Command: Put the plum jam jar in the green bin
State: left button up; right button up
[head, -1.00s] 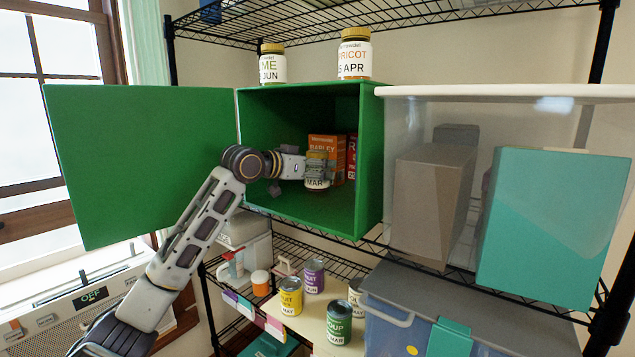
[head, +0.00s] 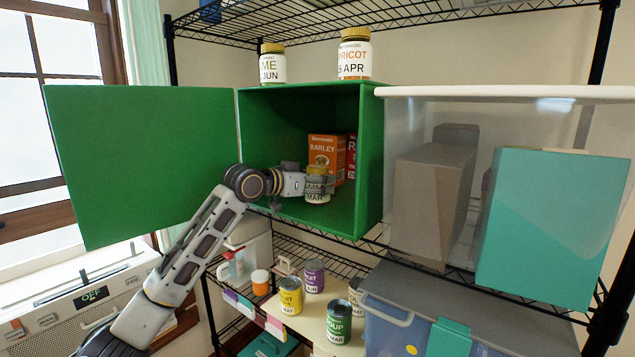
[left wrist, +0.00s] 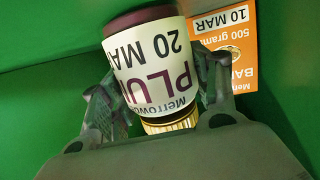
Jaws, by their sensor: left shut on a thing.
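The plum jam jar (head: 317,197) has a white label and a gold lid. In the left wrist view the jar (left wrist: 150,62) reads "PLUM" and "20 MAR" upside down, with dark plum-coloured glass at its base. My left gripper (head: 318,185) is shut on it, one finger on each side near the lid. The green bin (head: 300,88) lies on its side on the shelf, its opening facing me, and its green door (head: 140,160) stands open to the left. The jar and gripper are inside the bin, low near its floor. I cannot tell whether the jar touches the floor.
An orange barley box (head: 325,150) and a red box (head: 351,160) stand in the bin behind the jar. Two jars (head: 272,64) (head: 354,56) stand on top of the bin. A clear tub (head: 400,120) is at the right. Several cans (head: 338,322) stand on the shelf below.

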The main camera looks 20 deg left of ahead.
pick_arm(q)
jog(key=o, duration=1.3)
jog(key=shift+r, duration=0.2)
jog(key=shift+b+v, duration=1.3)
jog(key=shift+v, duration=4.7)
